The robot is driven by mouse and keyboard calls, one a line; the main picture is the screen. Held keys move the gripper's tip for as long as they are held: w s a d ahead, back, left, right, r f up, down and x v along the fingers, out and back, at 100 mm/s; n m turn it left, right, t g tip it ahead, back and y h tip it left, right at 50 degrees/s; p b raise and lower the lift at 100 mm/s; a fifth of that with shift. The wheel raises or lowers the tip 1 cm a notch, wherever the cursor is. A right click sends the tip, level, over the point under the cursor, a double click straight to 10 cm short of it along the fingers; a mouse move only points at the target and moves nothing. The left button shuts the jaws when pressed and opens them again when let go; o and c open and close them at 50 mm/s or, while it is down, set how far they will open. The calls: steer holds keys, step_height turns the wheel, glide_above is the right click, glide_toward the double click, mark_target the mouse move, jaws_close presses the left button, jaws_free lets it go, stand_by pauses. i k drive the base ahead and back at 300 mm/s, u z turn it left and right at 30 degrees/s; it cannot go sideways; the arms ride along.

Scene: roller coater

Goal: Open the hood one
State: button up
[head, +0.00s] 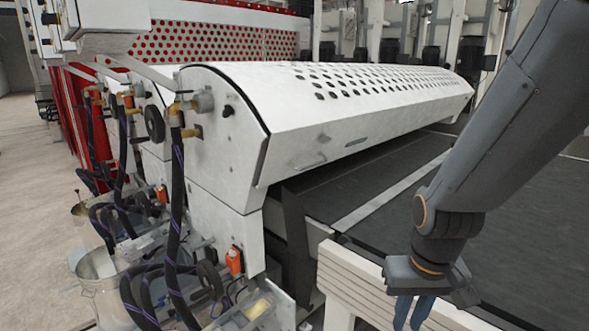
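The white hood (330,100) with rows of dark holes runs across the machine from the centre left to the upper right. Its front panel hangs down and it looks shut. A small handle (308,162) sits low on its front face near the left end, with a dark slot further right. My gripper (412,313) is at the bottom right, pointing down, well apart from the hood and its handle. Its two bluish fingers look slightly apart, and their tips are near the lower frame edge. Nothing is seen between them.
A dark conveyor bed (400,185) with a pale stripe lies in front of the hood. A white slatted rail (350,285) stands beside my gripper. Hoses (175,210) and a metal bucket (100,285) crowd the machine's left end. Open floor (30,210) is at far left.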

mark_target(288, 106)
steer(key=u, duration=0.5)
steer(key=i, duration=0.5)
steer(key=z, duration=1.2)
